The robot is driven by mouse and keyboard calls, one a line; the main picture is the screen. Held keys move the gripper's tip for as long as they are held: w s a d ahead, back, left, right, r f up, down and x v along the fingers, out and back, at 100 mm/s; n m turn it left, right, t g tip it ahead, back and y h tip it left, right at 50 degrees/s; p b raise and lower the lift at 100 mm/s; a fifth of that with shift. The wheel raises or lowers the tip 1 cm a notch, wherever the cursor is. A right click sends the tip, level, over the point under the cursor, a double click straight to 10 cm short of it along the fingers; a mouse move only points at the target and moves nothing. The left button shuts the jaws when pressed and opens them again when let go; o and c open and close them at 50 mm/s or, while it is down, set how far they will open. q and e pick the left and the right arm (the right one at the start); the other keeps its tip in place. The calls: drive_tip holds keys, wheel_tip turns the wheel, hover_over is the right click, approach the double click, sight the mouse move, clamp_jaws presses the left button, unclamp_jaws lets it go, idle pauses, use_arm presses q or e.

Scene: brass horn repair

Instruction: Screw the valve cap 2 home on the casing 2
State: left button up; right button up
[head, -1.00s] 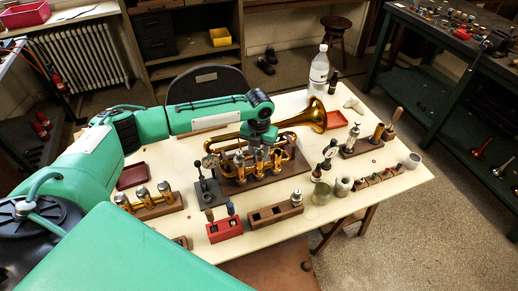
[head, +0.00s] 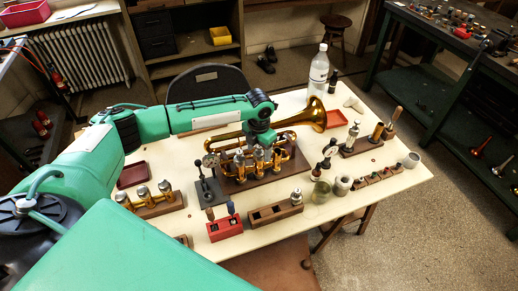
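The brass horn (head: 310,118) lies on a wooden stand (head: 237,182) in the middle of the cream table, its bell toward the back right. Its upright valve casings (head: 258,160) stand in a row at the front of the horn. My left gripper (head: 259,146) points down from the green arm, right over the middle of the valve casings. Its fingers are small and dark here, and I cannot tell whether they are shut on the valve cap 2. The cap itself cannot be made out under the gripper. My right gripper is not in view.
A dial gauge stand (head: 209,185) is close left of the horn. A red block (head: 226,228) and a wooden block with square wells (head: 274,215) lie in front. Small bottles and a glass jar (head: 321,192) stand to the right. A tall bottle (head: 318,70) stands behind.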

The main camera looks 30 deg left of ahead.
use_arm(q)
wheel_tip(320, 180, up, 14)
drive_tip(key=b, duration=0.3)
idle(0.3)
drive_tip(key=shift+f, duration=0.2)
